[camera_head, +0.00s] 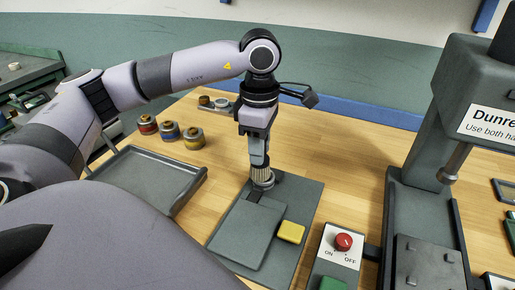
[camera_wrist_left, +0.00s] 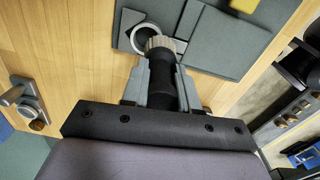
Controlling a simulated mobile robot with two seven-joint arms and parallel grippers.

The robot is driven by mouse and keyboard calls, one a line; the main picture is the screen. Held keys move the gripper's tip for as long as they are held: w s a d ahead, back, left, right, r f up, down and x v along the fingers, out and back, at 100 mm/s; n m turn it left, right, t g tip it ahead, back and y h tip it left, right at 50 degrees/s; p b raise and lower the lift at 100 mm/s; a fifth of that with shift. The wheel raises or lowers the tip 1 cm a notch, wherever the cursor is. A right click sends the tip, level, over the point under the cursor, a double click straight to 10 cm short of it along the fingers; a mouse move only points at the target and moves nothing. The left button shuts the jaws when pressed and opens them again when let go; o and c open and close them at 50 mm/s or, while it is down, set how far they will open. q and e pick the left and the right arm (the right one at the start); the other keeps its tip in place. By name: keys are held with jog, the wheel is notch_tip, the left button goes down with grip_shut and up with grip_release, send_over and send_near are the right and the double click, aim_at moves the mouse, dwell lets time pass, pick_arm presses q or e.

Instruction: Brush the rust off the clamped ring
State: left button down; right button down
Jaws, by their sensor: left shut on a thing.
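My left gripper (camera_head: 259,160) points down over the mat (camera_head: 309,205) and is shut on a brush. The brush has a dark handle (camera_wrist_left: 181,87) between the fingers and a pale ridged head (camera_head: 262,173). The grey metal ring (camera_wrist_left: 145,37) lies on the mat right at the brush head, partly hidden by it. In the head view its rim (camera_head: 265,184) shows just below the brush. I cannot tell whether the head presses on the ring, and no rust is clear at this size. My right gripper is not in view.
A yellow block (camera_head: 291,232) sits on the mat. A switch box with a red knob (camera_head: 343,242) and a tall grey machine (camera_head: 408,205) stand to the right. An empty tray (camera_head: 150,176) and several small cans (camera_head: 193,138) are at left.

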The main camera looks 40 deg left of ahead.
pick_arm(q)
jog(key=shift+w+r+p, duration=0.25)
jog(key=shift+r+p, duration=0.25)
jog(key=shift+r, duration=0.35)
jog(key=shift+r+p, duration=1.35)
jog(key=shift+r, duration=0.8)
jog(key=shift+a, duration=0.1)
